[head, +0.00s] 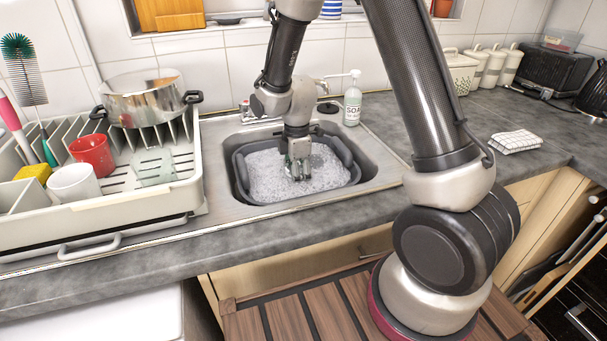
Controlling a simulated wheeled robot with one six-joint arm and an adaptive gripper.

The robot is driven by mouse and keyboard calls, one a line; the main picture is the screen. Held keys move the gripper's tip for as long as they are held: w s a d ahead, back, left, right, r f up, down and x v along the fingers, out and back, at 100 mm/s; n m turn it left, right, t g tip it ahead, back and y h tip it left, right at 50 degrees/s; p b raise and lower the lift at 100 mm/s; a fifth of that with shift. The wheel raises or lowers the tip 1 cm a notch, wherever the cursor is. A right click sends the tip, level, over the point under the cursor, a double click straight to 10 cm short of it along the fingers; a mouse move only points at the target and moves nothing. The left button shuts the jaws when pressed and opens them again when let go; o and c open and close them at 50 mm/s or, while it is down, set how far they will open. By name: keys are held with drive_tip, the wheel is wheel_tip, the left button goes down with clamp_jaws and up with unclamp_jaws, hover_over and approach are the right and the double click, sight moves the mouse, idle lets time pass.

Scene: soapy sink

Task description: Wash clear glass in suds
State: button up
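A grey tub (241,172) full of white suds (265,180) sits in the steel sink. My gripper (297,172) points straight down over the middle of the tub, with its fingertips at or in the foam. The foam and the small size hide whether the fingers are open or shut, and I cannot see anything between them. A clear glass (153,168) stands in the dish rack (130,212) left of the sink, beside a white mug. It is faint against the rack's slats. My gripper is well to the right of it.
The rack also holds a red mug (92,155), a white mug (74,183), a steel pot (146,98), a yellow sponge (34,173) and brushes. A soap bottle (352,103) and tap stand behind the sink. The counter right of the sink is mostly clear, with a folded cloth (514,142).

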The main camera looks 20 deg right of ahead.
drive_tip(key=shift+d, duration=1.7)
drive_tip(key=shift+a+r, duration=0.1)
drive_tip(key=shift+a, duration=1.6)
wheel_tip(320, 180, up, 19)
drive_tip(key=shift+f, duration=0.2)
idle(1.6)
